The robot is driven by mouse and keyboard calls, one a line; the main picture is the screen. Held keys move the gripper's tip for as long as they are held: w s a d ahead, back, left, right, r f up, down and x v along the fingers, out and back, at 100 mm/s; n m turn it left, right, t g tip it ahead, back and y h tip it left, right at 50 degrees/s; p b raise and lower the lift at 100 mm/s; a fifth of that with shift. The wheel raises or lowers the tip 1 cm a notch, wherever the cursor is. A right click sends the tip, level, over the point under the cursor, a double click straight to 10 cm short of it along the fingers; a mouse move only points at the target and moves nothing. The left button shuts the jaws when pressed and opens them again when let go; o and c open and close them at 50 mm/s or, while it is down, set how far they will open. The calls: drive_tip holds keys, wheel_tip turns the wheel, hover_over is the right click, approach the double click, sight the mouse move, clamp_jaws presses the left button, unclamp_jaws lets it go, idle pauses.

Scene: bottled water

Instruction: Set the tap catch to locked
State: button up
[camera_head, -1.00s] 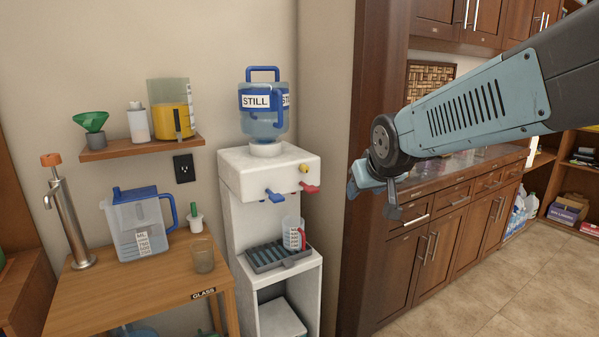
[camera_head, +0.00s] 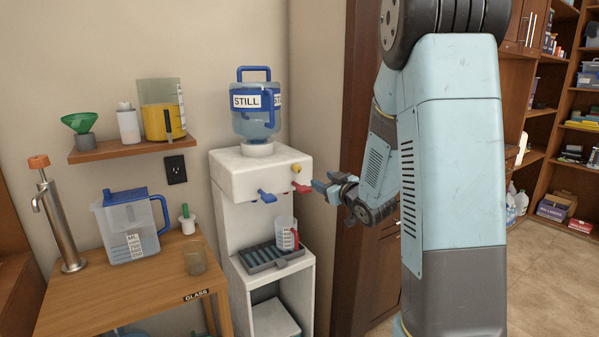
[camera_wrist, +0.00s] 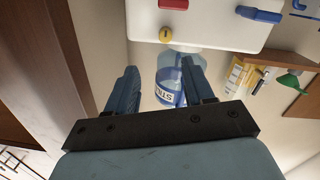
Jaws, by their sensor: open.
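The white water dispenser (camera_head: 232,172) stands against the wall. It has a blue tap lever (camera_head: 266,196) and a red tap lever (camera_head: 302,188), with a small round yellow knob (camera_head: 296,168) above the red one, which looks like the tap catch. Its setting cannot be read. My gripper (camera_head: 322,187) is open and empty, just right of the red lever, seemingly apart from it. In the wrist view, the yellow knob (camera_wrist: 165,35) is ahead, beyond the spread fingertips (camera_wrist: 160,70), with the red lever (camera_wrist: 172,4) at the top edge.
A STILL bottle (camera_head: 255,122) sits atop the dispenser. A measuring cup (camera_head: 286,232) with a red handle stands on the drip tray (camera_head: 268,266). A wooden table (camera_head: 120,300) with a pitcher (camera_head: 128,222) and a glass (camera_head: 195,260) is left. A brown cabinet side panel (camera_head: 355,90) is right.

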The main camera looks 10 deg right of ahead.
sight(299, 170)
drive_tip(key=shift+n+y, duration=0.3)
drive_tip(key=shift+y, duration=0.2)
drive_tip(key=x, duration=1.4)
drive_tip(key=shift+a+f, duration=0.15)
drive_tip(key=shift+f, duration=0.05)
drive_tip(key=shift+c, duration=0.2)
clamp_jaws()
